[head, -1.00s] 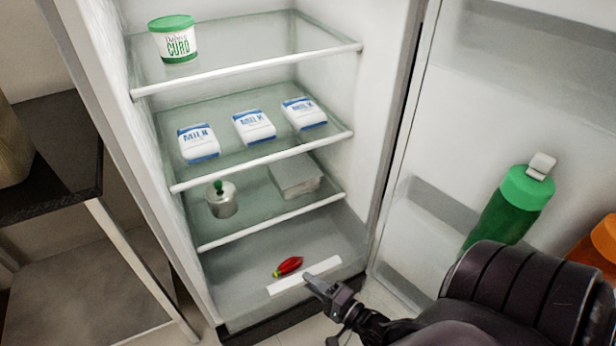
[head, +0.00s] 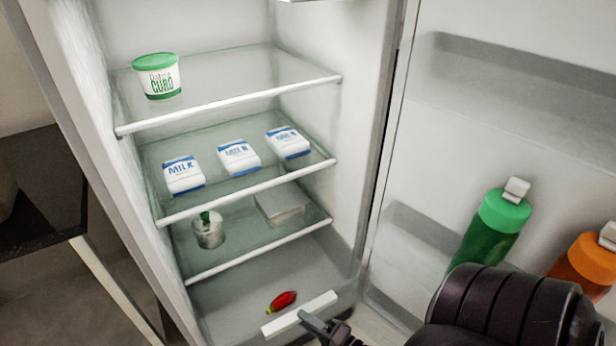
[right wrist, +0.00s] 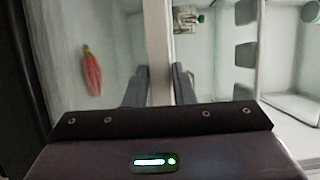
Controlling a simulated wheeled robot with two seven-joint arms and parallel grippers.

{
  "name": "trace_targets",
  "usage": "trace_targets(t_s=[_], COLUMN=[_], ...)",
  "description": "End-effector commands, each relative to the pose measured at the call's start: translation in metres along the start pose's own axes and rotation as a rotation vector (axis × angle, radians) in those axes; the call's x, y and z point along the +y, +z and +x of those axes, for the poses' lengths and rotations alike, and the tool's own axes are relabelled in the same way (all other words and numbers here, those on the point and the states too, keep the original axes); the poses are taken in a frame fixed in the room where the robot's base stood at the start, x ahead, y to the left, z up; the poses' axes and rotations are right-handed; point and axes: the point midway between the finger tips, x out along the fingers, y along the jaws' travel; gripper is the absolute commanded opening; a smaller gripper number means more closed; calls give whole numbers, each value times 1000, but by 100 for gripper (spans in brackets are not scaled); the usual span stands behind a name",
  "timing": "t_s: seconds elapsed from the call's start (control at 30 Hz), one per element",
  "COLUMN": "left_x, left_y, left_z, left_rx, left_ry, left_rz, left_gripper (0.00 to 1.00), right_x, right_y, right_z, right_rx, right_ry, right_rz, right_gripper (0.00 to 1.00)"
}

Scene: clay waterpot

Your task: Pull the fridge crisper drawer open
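The crisper drawer is the clear bin (head: 235,315) at the bottom of the open fridge. Its white handle strip (head: 285,322) runs across the front. A red chilli-like vegetable (head: 283,300) lies inside the drawer, and it also shows in the right wrist view (right wrist: 92,74). My right gripper (head: 308,320) is at the right half of the handle. In the right wrist view its fingers (right wrist: 160,80) lie close against both sides of the white strip (right wrist: 157,35), shut on it. My left gripper is out of view.
Shelves above hold a curd tub (head: 157,78), milk packs (head: 239,158), a small metal pot (head: 208,232) and a lidded box (head: 280,205). The open door stands right, with green (head: 495,225) and orange (head: 585,265) bottles. A dark shelf (head: 45,205) stands left.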

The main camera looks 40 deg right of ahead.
Motion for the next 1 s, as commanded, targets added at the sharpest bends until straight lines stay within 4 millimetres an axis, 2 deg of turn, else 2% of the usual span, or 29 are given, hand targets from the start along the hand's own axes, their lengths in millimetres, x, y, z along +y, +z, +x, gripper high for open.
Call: trace_targets(t_s=[0.03, 0.13, 0.47, 0.8, 1.0], left_x=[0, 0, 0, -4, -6], left_y=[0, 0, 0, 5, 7], left_z=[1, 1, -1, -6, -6], left_rx=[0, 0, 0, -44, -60], left_ry=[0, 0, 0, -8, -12], left_rz=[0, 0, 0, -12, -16], left_gripper=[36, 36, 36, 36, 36], right_x=[6, 5, 2, 2, 3], right_y=[1, 1, 0, 1, 1], right_z=[-3, -3, -6, -59, -78], right_rx=[0, 0, 0, 0, -1], right_ry=[17, 13, 7, 11, 10], right_rz=[3, 3, 2, 3, 2], right_gripper=[28, 40, 40, 40, 40])
